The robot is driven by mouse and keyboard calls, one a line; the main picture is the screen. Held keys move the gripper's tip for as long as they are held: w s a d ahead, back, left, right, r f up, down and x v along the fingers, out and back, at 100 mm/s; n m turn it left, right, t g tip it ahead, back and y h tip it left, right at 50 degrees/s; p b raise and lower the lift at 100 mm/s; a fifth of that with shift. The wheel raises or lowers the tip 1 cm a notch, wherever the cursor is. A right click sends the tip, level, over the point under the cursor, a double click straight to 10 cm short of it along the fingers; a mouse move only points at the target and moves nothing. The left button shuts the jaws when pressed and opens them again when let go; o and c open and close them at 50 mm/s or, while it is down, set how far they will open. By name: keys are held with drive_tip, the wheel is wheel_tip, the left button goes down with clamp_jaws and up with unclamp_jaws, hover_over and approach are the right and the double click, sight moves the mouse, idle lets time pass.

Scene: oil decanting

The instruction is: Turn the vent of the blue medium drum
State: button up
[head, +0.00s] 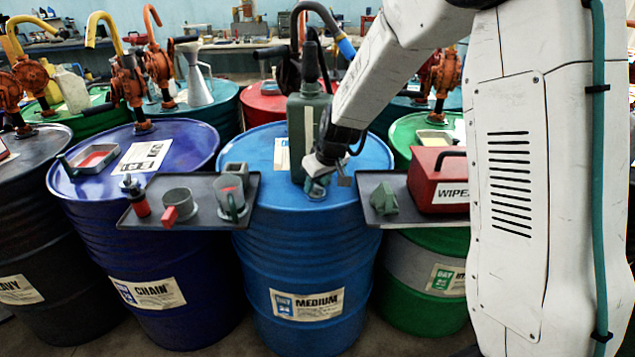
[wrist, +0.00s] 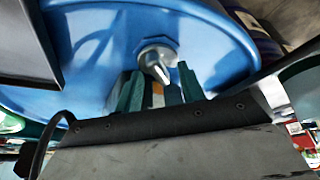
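The blue medium drum (head: 308,250) stands in the middle of the head view with a "MEDIUM" label on its side. Its blue top fills much of the wrist view (wrist: 90,50). The vent (wrist: 155,57), a round grey fitting with a light lever, sits on that top in the wrist view. My gripper (head: 317,184) is low over the near part of the drum top. In the wrist view, the two green fingers of my gripper (wrist: 160,82) are apart, with the vent lever pointing into the gap between them. I cannot tell whether they touch it.
A dark tray (head: 150,218) with cups and a red-handled scoop is left of the drum top. Another tray (head: 400,212) with a red wipes box (head: 440,180) is to the right. A dark green can (head: 308,128) stands on the drum close behind my gripper.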

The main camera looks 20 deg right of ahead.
clamp_jaws()
drive_tip(key=shift+m, duration=0.3)
drive_tip(key=m+h, duration=0.1)
drive_tip(key=m, duration=0.2)
drive_tip(key=shift+a, duration=0.15)
drive_tip(key=shift+m+h, duration=0.9)
drive_tip(key=shift+m, duration=0.9)
